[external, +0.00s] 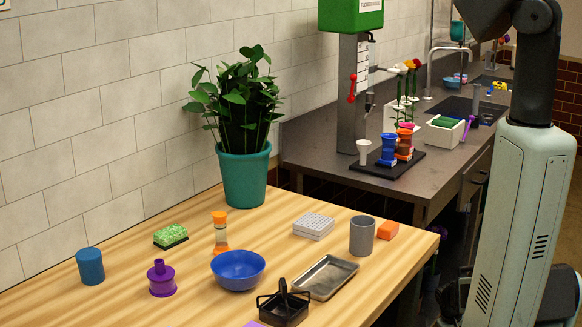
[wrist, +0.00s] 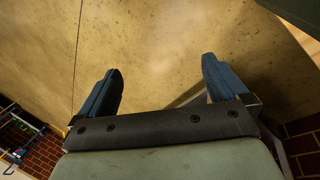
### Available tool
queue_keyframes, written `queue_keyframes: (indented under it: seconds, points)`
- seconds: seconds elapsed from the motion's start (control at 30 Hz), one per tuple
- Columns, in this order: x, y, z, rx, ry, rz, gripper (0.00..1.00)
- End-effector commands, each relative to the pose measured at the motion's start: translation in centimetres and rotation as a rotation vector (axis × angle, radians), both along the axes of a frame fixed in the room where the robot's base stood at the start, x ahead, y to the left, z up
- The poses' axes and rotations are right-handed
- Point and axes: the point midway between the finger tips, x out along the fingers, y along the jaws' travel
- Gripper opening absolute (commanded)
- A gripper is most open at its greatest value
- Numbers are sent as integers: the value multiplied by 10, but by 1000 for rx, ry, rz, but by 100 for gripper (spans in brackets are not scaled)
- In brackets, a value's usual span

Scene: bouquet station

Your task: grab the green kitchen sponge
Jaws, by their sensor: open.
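The green sponge (external: 170,236) has a dark underside and lies flat on the wooden table (external: 120,262), toward its back left near the tiled wall. Nothing touches it. My gripper (wrist: 160,85) shows in the wrist view with its two blue-grey fingers spread wide and nothing between them. In the external view the gripper itself is out of the picture; only part of my arm shows at the right. The sponge is not visible in the wrist view, which shows a plain tan surface beyond the fingers.
Near the sponge stand a blue cylinder (external: 90,266), a purple bottle (external: 161,279), an orange-capped shaker (external: 220,233) and a blue bowl (external: 238,269). A potted plant (external: 244,175) stands behind. A metal tray (external: 324,277), grey cup (external: 362,235) and black caddy (external: 284,306) are farther right.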

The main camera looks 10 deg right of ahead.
Motion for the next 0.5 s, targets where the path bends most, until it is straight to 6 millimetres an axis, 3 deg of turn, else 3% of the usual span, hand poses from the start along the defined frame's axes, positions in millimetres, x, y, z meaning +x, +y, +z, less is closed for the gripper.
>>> queue_keyframes:
  seconds: [0.03,0.2,0.5]
  points:
    - [24,-13,11,-27,-48,5,100]
    - [90,-56,56,-124,-199,27,100]
    - [190,-130,158,-299,-444,72,100]
